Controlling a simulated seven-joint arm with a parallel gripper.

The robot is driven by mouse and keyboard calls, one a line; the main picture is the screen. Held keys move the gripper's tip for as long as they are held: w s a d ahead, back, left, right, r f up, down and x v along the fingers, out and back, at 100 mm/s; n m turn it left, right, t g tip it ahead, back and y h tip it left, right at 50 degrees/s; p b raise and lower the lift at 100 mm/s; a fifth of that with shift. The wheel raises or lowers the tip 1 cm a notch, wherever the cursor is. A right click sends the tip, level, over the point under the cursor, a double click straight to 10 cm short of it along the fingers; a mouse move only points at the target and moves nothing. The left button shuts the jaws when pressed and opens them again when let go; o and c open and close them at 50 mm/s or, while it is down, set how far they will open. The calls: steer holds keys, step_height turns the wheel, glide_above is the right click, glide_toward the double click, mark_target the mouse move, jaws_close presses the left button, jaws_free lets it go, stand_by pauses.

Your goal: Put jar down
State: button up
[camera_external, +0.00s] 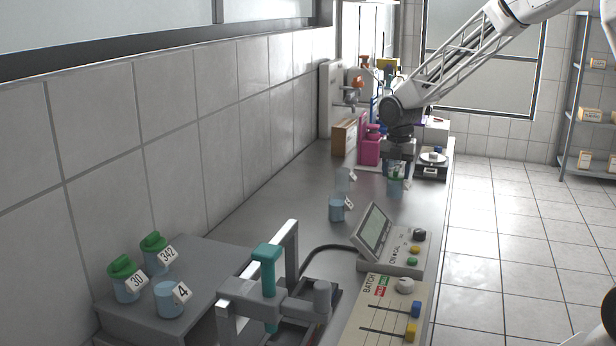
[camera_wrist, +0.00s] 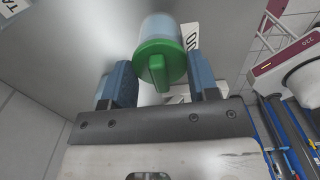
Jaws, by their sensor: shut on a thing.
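The jar has a green lid and a pale blue body. In the wrist view the jar (camera_wrist: 158,58) sits between the two blue fingers of my gripper (camera_wrist: 161,72), lid towards the camera. A white label is partly visible beside it. In the external view my gripper (camera_external: 395,172) points down over the far part of the counter, shut on the jar (camera_external: 395,187). The jar looks upright, at or just above the counter top; I cannot tell whether its base touches it.
The grey counter (camera_external: 290,215) has free room left of the jar. A blue-filled container (camera_external: 337,210) stands nearer. A scale (camera_external: 432,160) is to the right, a pink object (camera_external: 370,150) behind. Jars 30 (camera_external: 125,283) and 342 (camera_external: 156,258) and beaker 4 (camera_external: 168,300) stand front left.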

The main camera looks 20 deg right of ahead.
mark_target(395, 182)
stand_by(0.3)
steer(key=shift+f, duration=1.8)
steer(key=shift+f, duration=0.1)
steer(key=o, duration=1.1)
steer(key=shift+o, duration=0.2)
step_height(395, 182, up, 12)
steer(key=shift+r, duration=0.1)
